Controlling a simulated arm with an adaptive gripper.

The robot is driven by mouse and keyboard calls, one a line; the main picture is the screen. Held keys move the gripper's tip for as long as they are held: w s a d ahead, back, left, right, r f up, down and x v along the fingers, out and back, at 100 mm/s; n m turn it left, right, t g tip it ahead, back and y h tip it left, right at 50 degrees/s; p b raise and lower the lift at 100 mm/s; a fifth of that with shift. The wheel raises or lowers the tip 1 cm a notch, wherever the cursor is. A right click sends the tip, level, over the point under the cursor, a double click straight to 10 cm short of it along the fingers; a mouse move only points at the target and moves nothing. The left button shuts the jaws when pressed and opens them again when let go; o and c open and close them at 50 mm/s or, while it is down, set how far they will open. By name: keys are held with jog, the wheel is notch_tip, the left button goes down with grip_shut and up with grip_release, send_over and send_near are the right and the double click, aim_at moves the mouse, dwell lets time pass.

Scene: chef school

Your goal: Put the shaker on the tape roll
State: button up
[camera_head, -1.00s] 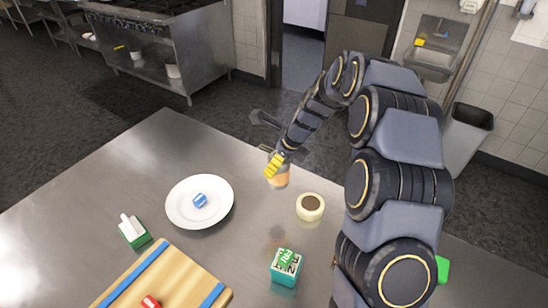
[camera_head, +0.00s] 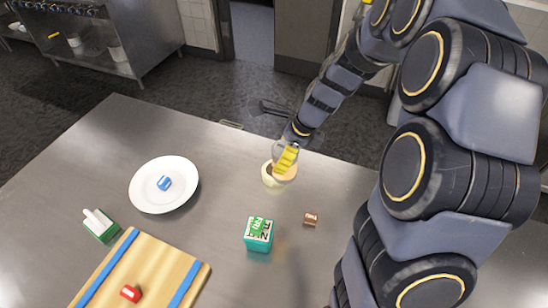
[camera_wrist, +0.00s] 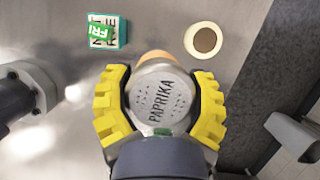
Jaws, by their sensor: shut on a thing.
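The shaker (camera_wrist: 160,98) has a grey lid marked PAPRIKA, facing the camera in the wrist view. In the head view its orange body (camera_head: 288,171) shows below my gripper (camera_head: 286,159). My gripper's yellow fingers (camera_wrist: 160,108) are shut on the shaker from both sides. The tape roll (camera_wrist: 204,40), a cream ring with a brown middle, lies on the table, apart from the shaker in the wrist view. In the head view the tape roll (camera_head: 267,178) is partly hidden behind the shaker. The height between them is hard to judge.
A teal box (camera_head: 258,240) with a green top and a small brown block (camera_head: 311,219) stand nearby. A white plate (camera_head: 142,197) holds a blue item (camera_head: 164,183). A cutting board (camera_head: 150,270) holds a red item (camera_head: 130,293). A green-and-white item (camera_head: 101,226) lies left.

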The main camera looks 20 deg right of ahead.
jog(key=shift+w+d+f, duration=0.4)
jog(key=shift+w+f, duration=1.4)
jog(key=shift+f, duration=0.15)
jog(key=shift+w+d+f, duration=0.4)
jog(key=shift+w+f, duration=1.4)
jog(key=shift+f, duration=0.2)
jog(key=shift+w+d+f, duration=0.4)
jog(key=shift+w+f, duration=1.4)
jog(key=shift+f, duration=0.15)
jog(key=shift+f, duration=0.1)
jog(key=o, duration=1.2)
